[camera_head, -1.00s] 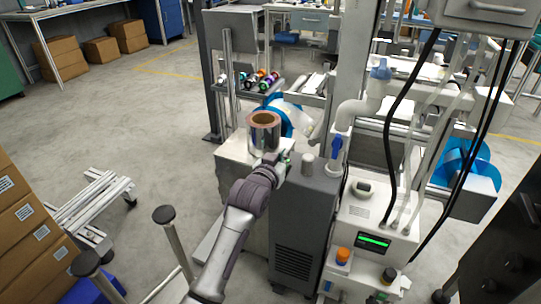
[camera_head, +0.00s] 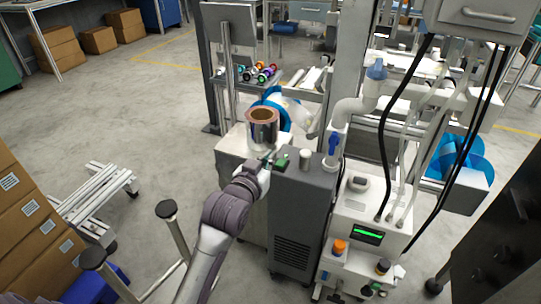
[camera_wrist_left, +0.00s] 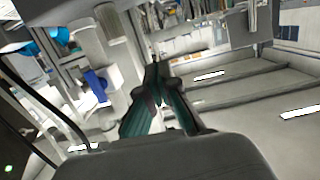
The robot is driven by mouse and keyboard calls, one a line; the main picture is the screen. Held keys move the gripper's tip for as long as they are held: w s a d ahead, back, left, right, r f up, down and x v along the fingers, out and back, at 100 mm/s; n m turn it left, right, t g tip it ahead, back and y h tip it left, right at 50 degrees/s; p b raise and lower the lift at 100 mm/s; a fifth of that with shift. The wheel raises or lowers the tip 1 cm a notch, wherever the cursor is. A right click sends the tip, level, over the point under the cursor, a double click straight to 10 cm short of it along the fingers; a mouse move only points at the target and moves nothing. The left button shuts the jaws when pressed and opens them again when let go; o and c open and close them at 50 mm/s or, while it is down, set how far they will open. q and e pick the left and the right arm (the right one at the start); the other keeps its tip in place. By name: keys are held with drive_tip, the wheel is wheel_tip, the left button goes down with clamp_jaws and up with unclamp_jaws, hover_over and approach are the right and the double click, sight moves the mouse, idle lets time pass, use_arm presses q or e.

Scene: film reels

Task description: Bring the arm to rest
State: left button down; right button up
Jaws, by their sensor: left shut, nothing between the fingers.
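My left arm comes in from the lower left in the head view. Its gripper (camera_head: 274,163) is beside the front of the machine top, just in front of a film reel (camera_head: 262,130) with a brown core and shiny sides. The reel stands upright on the white machine top (camera_head: 232,146). In the left wrist view the gripper's fingers (camera_wrist_left: 156,72) come together at the tips with nothing between them. Whether the gripper touches the machine cannot be told. My right gripper is not in view.
A grey cabinet (camera_head: 297,215) and a white unit with a green display (camera_head: 368,236) stand right of the gripper. Several coloured spools (camera_head: 262,73) lie on a rack behind. Cardboard boxes (camera_head: 28,215) and a frame of metal bars (camera_head: 92,195) are at the left.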

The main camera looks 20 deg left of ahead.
use_arm(q)
drive_tip(key=s+f+m+g+p, duration=0.2)
drive_tip(key=s+f+g+p, duration=1.05)
drive_tip(key=s+f, duration=2.35)
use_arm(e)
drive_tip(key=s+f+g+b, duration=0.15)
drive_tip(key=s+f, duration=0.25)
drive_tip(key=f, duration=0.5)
use_arm(q)
drive_tip(key=s+a+f+g+p, duration=0.1)
drive_tip(key=s+f+p, duration=0.1)
drive_tip(key=s+p, duration=0.2)
drive_tip(key=s+a+f+g+p, duration=0.1)
drive_tip(key=s+p, duration=0.4)
drive_tip(key=s, duration=0.5)
wheel_tip(320, 180, down, 2)
drive_tip(key=shift+s+a+g+y, duration=0.3)
drive_tip(key=shift+a+g, duration=0.05)
drive_tip(key=shift+a, duration=0.15)
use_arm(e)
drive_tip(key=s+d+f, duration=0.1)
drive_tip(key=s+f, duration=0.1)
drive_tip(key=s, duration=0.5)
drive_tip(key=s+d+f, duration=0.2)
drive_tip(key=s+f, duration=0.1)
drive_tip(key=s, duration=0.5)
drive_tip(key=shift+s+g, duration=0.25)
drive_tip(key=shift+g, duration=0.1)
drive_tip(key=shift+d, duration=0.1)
